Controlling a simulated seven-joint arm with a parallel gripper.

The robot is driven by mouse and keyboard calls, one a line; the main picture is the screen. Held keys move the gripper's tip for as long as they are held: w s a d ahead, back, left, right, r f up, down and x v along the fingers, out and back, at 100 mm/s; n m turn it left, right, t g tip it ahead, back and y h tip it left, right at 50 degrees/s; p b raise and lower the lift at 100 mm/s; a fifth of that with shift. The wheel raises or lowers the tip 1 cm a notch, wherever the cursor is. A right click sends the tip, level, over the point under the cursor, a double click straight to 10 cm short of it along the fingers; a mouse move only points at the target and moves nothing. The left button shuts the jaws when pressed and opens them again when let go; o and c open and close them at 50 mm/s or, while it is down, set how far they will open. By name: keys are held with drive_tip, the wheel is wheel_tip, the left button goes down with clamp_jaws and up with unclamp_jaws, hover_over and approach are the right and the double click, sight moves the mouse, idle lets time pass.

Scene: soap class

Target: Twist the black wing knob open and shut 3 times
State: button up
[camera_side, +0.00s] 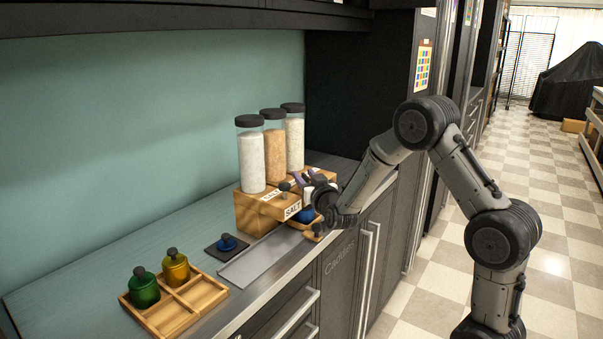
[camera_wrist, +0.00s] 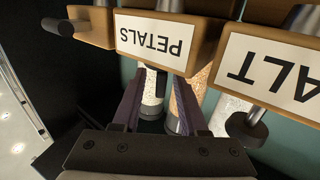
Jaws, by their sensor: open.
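My gripper (camera_wrist: 158,82) is open in the wrist view, with its two dark fingers reaching toward the wooden block labelled PETALS (camera_wrist: 155,42). A narrow dark upright piece, likely the black wing knob (camera_wrist: 151,82), shows between the fingertips just beyond the label edge; I cannot tell whether the fingers touch it. In the side view my gripper (camera_side: 303,180) is at the dispenser row, and my wrist hides most of the PETALS front.
Three clear jars (camera_side: 274,150) with black lids stand on the dispenser blocks. A blue jar (camera_side: 306,215) sits below my gripper. A blue-knobbed piece (camera_side: 227,242) rests on a dark pad. A wooden tray (camera_side: 207,291) holds green and yellow jars at the front left. The grey strip (camera_side: 262,259) is clear.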

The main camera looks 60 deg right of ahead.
drive_tip(key=shift+x, duration=1.45)
clamp_jaws()
